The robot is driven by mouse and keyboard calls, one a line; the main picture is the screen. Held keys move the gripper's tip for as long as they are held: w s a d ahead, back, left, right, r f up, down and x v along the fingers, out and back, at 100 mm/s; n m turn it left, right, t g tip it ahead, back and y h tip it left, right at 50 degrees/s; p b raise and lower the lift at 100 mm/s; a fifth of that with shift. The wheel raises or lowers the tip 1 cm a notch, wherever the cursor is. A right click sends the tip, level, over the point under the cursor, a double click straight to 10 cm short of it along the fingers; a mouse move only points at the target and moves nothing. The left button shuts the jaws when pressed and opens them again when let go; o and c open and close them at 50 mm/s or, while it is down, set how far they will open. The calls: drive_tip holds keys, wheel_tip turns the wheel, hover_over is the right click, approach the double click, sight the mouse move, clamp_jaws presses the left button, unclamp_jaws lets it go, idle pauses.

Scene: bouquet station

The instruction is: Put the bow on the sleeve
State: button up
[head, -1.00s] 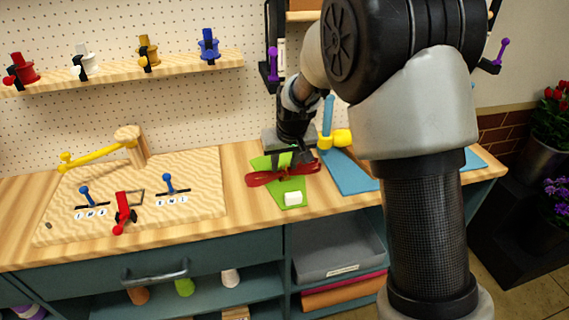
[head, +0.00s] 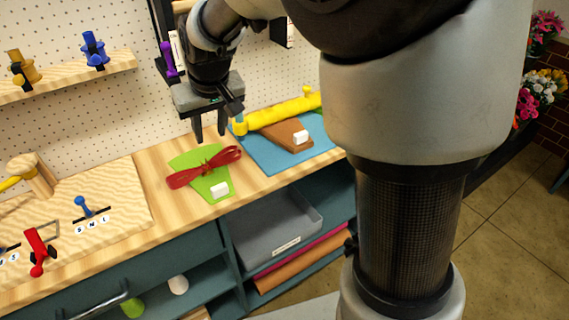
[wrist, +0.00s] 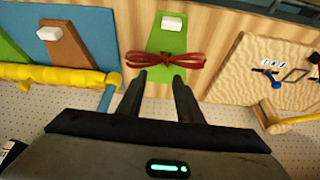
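A red bow (head: 205,167) lies across the green sleeve (head: 213,189) on the wooden bench, and a white block sits on the sleeve's near end. In the wrist view the red bow (wrist: 166,60) crosses the green sleeve (wrist: 166,36) just beyond my fingertips. My gripper (head: 209,138) is above and behind the bow, its two fingers apart with nothing between them. In the wrist view my gripper (wrist: 160,76) also shows open and empty, apart from the bow.
A blue mat (head: 262,155) with a brown sleeve (head: 284,132) and a yellow roll (head: 283,111) lies to the right. A wooden board with levers (head: 99,208) is at left. A grey tray (head: 274,232) sits below the bench top.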

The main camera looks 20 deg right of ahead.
drive_tip(key=s+d+r+m, duration=0.1)
drive_tip(key=s+d+r, duration=0.25)
drive_tip(key=s, duration=0.25)
drive_tip(key=s+d+r, duration=0.3)
drive_tip(key=s+d, duration=0.2)
drive_tip(key=s, duration=0.2)
drive_tip(key=s+d+m+t+h, duration=0.1)
drive_tip(key=s+d, duration=0.3)
drive_tip(key=s, duration=0.8)
drive_tip(key=shift+d+f+m, duration=0.3)
drive_tip(key=shift+f+m, duration=0.05)
drive_tip(key=shift+m, duration=0.05)
drive_tip(key=shift+r, duration=0.15)
wheel_tip(320, 180, up, 9)
drive_tip(key=p, duration=0.9)
